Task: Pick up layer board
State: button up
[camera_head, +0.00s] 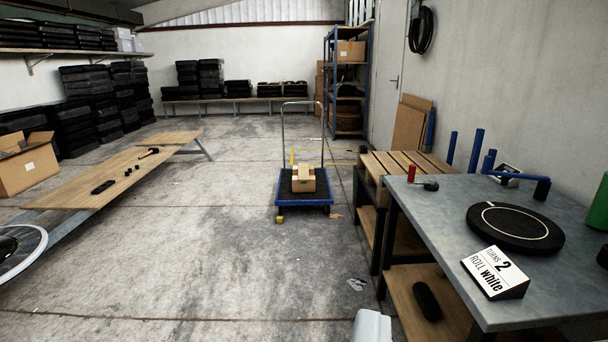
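No single thing here is marked as the layer board. Flat brown boards (411,128) lean upright against the right wall, behind the slatted wooden bench. A long wooden plank top (120,172) lies on a low stand at the left. I cannot tell which of these is the layer board. The fingers of my gripper do not show. A pale grey rounded piece (372,327) shows at the bottom edge and may be part of my own body.
A grey worktable (450,210) at right holds a black disc (515,227) and a sign (494,272). A blue trolley (304,200) carrying a cardboard box (303,179) stands mid-floor. A blue rack (350,60) stands at the back. Floor left of the trolley is clear.

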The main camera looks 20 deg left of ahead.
aim_at(303, 174)
jog(key=i+u, duration=0.1)
jog(key=u, duration=0.45)
jog(key=i, duration=4.75)
jog(key=i+z, duration=0.15)
jog(key=i, duration=0.6)
jog(key=i+j+z, duration=0.1)
jog(key=i, duration=0.6)
jog(key=i+z, duration=0.2)
jog(key=k+j, duration=0.05)
jog(key=k, duration=0.05)
